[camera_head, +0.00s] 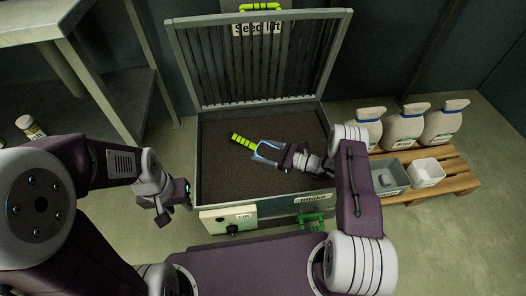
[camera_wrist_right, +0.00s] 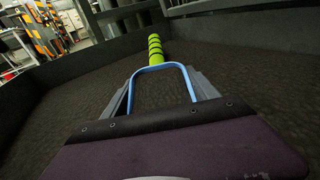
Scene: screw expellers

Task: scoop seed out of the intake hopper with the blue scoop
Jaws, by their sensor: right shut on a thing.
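The intake hopper (camera_head: 200,150) is an open box with its slatted grille raised behind it. Dark seed (camera_head: 225,180) covers its floor. My right gripper (camera_head: 268,153) is inside the hopper, low over the seed, shut on a blue loop-shaped part (camera_wrist_right: 163,67), which I take for the blue scoop. The loop also shows in the head view (camera_head: 259,158). A yellow-green striped bar (camera_head: 243,141) extends beyond the loop, also in the right wrist view (camera_wrist_right: 155,48); whether they join is unclear. No scoop bowl is visible. My left gripper (camera_head: 176,208) hangs outside the hopper's left front corner; its jaw opening is unclear.
The raised grille (camera_head: 263,60) stands at the back. A control box (camera_head: 228,221) and a green handle (camera_head: 311,221) are on the hopper's front. On a pallet (camera_head: 455,182) at right stand white jugs (camera_head: 404,128), a grey bin (camera_head: 391,176) and a white tub (camera_head: 427,173).

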